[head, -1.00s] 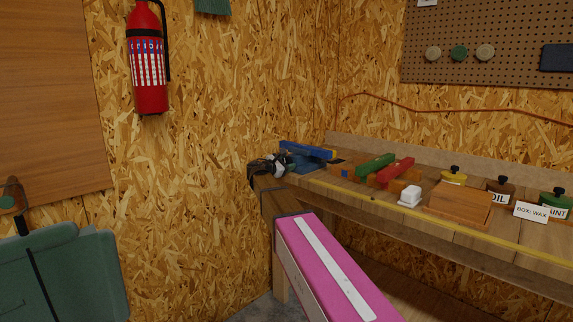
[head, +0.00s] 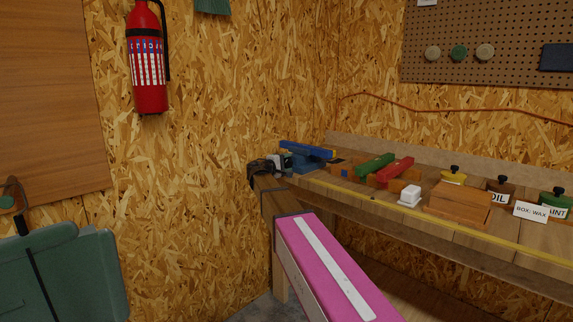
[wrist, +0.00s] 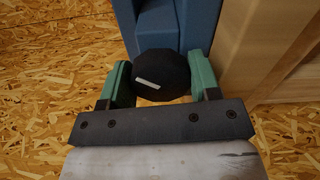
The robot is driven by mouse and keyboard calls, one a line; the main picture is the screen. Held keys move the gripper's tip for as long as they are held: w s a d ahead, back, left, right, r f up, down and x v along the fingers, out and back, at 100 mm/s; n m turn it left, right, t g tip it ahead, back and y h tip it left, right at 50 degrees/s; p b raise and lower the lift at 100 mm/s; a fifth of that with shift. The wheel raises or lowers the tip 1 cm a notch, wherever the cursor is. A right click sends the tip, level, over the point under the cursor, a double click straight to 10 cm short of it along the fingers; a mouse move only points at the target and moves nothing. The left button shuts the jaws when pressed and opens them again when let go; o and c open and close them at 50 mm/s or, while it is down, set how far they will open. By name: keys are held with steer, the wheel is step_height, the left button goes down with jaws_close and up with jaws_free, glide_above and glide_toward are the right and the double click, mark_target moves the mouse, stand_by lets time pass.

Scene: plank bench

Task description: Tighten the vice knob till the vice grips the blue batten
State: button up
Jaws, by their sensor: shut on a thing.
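The blue vice (head: 308,165) stands at the far left end of the bench, with the blue batten (head: 306,148) lying across its top. In the wrist view the vice body (wrist: 178,25) is at the top, and the round black vice knob (wrist: 162,78) with a white mark is in front of it. My gripper (wrist: 162,80) is shut on the knob, one green finger on each side. In the head view my gripper (head: 284,160) is small, at the vice's left side, and the knob is hidden there. I cannot tell whether the vice jaws touch the batten.
Green (head: 374,165) and red (head: 396,171) battens lie on blocks right of the vice. The chipboard wall (head: 200,170) is close on the left.

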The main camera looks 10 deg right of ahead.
steer(key=shift+f+m, duration=0.1)
steer(key=shift+m, duration=2)
steer(key=o, duration=0.6)
steer(key=shift+o, duration=0.2)
steer(key=v, duration=1.1)
